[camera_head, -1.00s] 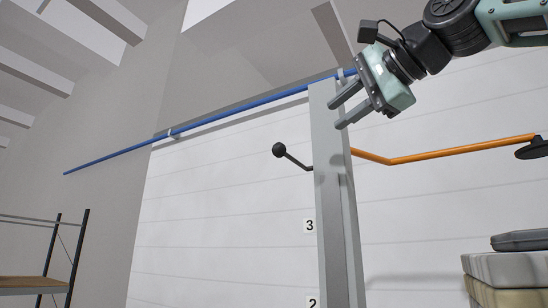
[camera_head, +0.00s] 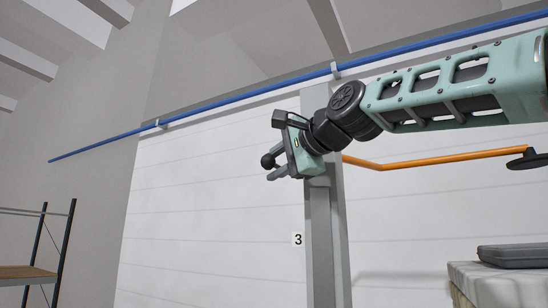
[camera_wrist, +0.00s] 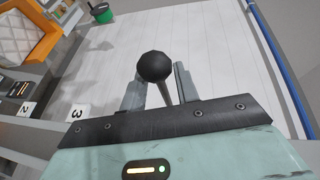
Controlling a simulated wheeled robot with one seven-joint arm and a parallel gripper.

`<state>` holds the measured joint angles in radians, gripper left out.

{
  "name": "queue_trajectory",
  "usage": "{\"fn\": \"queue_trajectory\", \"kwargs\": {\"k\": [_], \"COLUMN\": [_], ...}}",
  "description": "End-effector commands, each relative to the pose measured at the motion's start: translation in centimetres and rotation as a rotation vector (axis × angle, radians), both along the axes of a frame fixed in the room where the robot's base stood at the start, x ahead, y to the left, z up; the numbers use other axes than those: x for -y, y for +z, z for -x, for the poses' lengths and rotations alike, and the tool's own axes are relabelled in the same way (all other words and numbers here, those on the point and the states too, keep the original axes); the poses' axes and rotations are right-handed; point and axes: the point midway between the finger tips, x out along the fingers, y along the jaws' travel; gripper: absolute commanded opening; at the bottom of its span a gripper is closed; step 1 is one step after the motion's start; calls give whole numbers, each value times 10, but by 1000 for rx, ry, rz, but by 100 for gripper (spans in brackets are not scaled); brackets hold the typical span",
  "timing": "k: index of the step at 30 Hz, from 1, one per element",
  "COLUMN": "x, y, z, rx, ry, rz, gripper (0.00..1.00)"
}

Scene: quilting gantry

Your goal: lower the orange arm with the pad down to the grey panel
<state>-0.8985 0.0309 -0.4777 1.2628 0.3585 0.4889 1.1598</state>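The orange arm (camera_head: 440,160) runs right from a grey upright post (camera_head: 318,245), with a dark round pad (camera_head: 528,161) at its far end. A dark grey slab (camera_head: 514,256), which may be the grey panel, lies below the pad with a clear gap between. A black ball knob (camera_head: 267,160) on a thin rod sticks out on the post's left side. My gripper (camera_head: 276,170) is at the knob. In the wrist view the knob (camera_wrist: 154,66) shows between my two spread fingers (camera_wrist: 160,85); I cannot tell whether they touch it.
The slab rests on a pale padded stack (camera_head: 480,285). A blue rail (camera_head: 240,97) crosses above, along the white wall. A shelf rack (camera_head: 40,250) stands at left.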

Motion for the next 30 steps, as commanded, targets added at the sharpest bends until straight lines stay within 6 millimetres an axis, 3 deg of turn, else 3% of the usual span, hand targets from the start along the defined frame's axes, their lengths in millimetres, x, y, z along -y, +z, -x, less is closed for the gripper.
{"fn": "queue_trajectory", "kwargs": {"k": [11,15,23,30], "x": [-3,-3,-4,-4], "y": [-1,-1,-3,-33], "z": [-6,-5,-5,-5], "rx": [1,0,-1,-3], "ry": [-1,-1,2,2], "rz": [0,0,0,1], "gripper": [31,0,0,0]}}
